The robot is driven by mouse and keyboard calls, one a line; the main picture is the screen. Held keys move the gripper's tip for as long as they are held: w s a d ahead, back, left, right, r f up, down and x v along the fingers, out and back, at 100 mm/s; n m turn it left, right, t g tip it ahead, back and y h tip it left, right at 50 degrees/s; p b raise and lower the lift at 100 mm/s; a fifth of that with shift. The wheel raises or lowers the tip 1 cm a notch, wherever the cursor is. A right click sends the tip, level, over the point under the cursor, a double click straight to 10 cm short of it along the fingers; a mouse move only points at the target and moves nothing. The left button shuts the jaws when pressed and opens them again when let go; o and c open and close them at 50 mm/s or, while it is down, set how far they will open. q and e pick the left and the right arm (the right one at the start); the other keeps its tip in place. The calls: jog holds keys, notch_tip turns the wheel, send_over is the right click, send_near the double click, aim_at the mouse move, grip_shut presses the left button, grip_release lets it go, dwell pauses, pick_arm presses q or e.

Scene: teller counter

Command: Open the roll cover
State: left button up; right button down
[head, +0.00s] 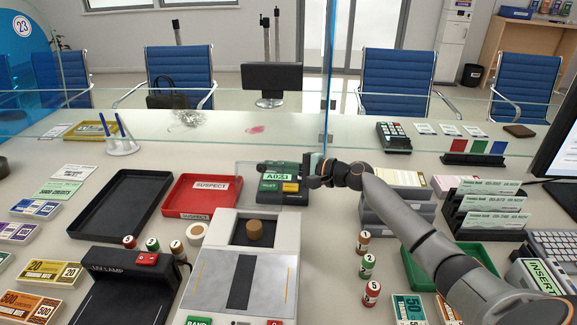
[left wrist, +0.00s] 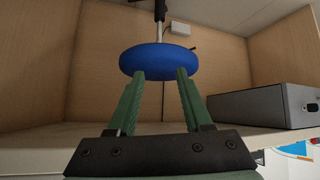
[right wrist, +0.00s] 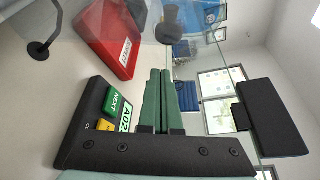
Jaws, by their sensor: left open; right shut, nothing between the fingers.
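No part that I can clearly make out as a roll cover shows. A dark ticket unit (head: 280,187) stands near the glass screen, with a lit A023 display and green and yellow buttons. It also shows in the right wrist view (right wrist: 92,112). My right gripper (head: 314,178) is shut and empty, close to the right end of this unit; its fingers (right wrist: 162,74) lie together in the right wrist view. Contact with the unit cannot be told. My left gripper (left wrist: 160,73) is open and empty below the counter, outside the head view.
A glass screen (head: 420,165) stands behind the unit. Numbered coin rolls (head: 367,266) stand nearer. A blue round stool seat (left wrist: 158,60) is by my left fingers.

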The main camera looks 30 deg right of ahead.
aim_at(274, 168)
jog(key=shift+s+a+r+p, duration=0.2)
jog(key=shift+s+a+r, duration=0.05)
jog(key=shift+s, duration=0.15)
jog(key=shift+s+a+r+p, duration=0.15)
jog(key=shift+s+a+r, duration=0.1)
jog(key=shift+s, duration=0.15)
jog(key=shift+s+a+r, duration=0.25)
jog(key=shift+s+a, duration=0.15)
jog(key=shift+s, duration=0.1)
pick_arm(q)
jog(key=shift+s+a+r, duration=0.2)
jog(key=shift+a+r, duration=0.15)
jog(key=shift+a, duration=0.3)
